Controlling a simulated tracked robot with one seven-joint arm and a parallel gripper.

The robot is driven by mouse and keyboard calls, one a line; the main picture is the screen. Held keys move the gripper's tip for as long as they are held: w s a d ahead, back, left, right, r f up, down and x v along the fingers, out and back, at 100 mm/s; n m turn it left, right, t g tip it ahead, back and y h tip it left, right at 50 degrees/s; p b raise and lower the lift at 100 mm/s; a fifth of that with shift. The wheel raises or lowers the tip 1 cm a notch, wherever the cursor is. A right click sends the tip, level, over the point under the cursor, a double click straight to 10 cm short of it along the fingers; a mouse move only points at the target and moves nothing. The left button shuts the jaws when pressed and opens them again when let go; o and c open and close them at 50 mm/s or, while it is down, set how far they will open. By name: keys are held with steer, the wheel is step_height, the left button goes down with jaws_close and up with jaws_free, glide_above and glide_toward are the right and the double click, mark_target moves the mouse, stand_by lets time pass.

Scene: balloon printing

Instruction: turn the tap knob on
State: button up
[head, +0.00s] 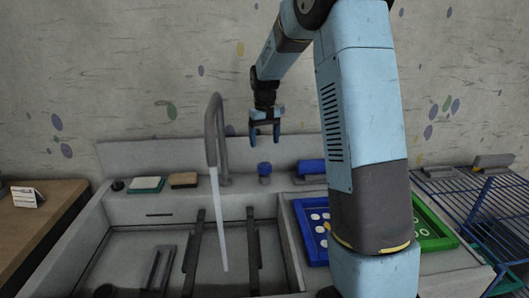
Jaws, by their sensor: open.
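The grey tap (212,125) arches over the sink (145,208) left of my gripper. A pale, straight stream of water (219,220) runs from its spout down into the basin. A blue knob on a grey base (264,170) stands on the back ledge, right of the tap. My gripper (265,141) points down with its two blue fingers apart and nothing between them. In the picture it is directly above the blue knob, with a gap between the fingertips and the knob. How far apart they are in depth I cannot tell.
A green-edged pad (147,185) and a tan block (184,180) lie on the back ledge. A blue tray (303,220) and a green tray (436,240) sit at right, partly hidden by my arm. A wire rack (465,200) stands far right, a wooden counter (45,220) left.

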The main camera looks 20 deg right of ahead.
steer(key=shift+r, duration=1.55)
steer(key=s+r+t, duration=0.1)
steer(key=s+r, duration=0.5)
steer(key=s, duration=0.3)
steer(key=s+r+t, duration=0.2)
steer(key=s+r, duration=0.3)
steer(key=s, duration=0.4)
steer(key=s+a+f+m+t, duration=0.1)
steer(key=s+t, duration=0.1)
steer(key=s, duration=1.7)
steer(key=shift+s+t, duration=0.3)
steer(key=shift+s, duration=0.1)
steer(key=shift+a+f, duration=0.1)
steer(key=shift+c, duration=0.4)
